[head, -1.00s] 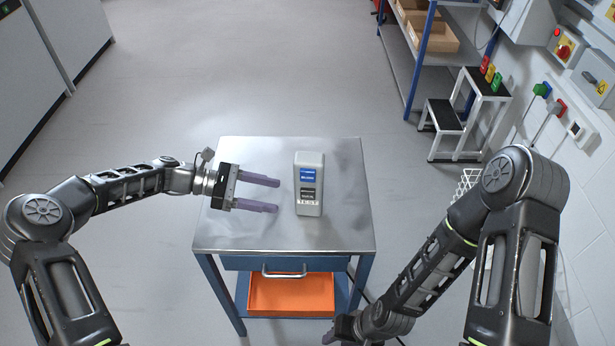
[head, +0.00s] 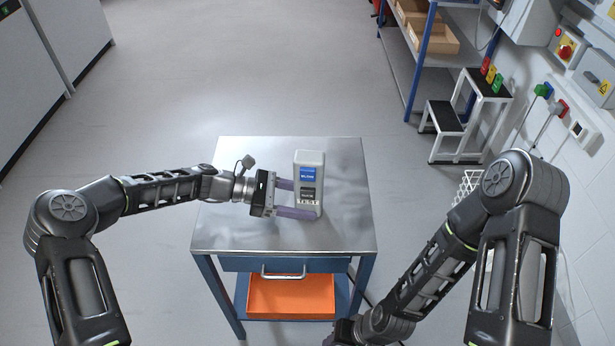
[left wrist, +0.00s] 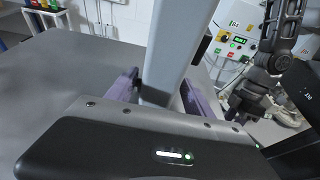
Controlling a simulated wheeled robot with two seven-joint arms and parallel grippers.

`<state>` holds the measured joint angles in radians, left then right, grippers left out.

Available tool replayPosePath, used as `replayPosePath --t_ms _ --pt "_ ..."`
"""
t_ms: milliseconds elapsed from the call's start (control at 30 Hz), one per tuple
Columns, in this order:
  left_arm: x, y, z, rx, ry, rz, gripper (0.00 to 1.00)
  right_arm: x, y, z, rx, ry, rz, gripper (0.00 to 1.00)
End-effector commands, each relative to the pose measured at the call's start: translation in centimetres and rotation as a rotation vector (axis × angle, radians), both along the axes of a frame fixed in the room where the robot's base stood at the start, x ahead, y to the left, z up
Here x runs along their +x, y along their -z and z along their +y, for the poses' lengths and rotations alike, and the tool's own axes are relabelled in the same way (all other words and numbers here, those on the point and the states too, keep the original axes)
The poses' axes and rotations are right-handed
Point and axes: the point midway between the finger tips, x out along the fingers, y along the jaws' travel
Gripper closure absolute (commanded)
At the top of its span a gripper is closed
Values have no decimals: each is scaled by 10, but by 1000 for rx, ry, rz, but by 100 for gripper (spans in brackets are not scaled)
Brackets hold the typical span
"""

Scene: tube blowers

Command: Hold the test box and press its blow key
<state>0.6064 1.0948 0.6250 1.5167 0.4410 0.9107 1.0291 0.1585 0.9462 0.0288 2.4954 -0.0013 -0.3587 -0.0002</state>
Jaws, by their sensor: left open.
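The test box (head: 309,172) is a grey upright box with a blue screen, a dark key area below it and a label at its foot. It stands on the steel tabletop. My left gripper (head: 297,199) is open and low at the box, with its purple fingers on the box's near and far sides. In the left wrist view the box (left wrist: 168,45) rises between the two fingers (left wrist: 160,92); whether either touches it I cannot tell. My right arm hangs down at the right; its gripper (head: 343,331) is partly cut off at the bottom edge, its jaws unclear.
The steel table (head: 235,228) is otherwise bare. Below it are a blue drawer with a handle (head: 283,273) and an orange bin (head: 290,298). A step stool (head: 445,135), a shelf (head: 415,75) and wall switches stand to the right. The floor at left is clear.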

Motion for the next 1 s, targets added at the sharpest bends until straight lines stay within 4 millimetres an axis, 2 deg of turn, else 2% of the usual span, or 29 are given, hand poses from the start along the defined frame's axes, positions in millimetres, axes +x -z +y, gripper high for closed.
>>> replayPosePath --t_ms 133,667,700,1000 --pt "0 0 0 0 0 0 40 0 0 0 0 0 0 64" --pt "0 0 0 0 0 0 83 0 0 0 0 0 0 64" --pt "0 0 0 0 0 0 63 0 0 0 0 0 0 64" --pt "0 0 0 0 0 0 88 0 0 0 0 0 0 64"
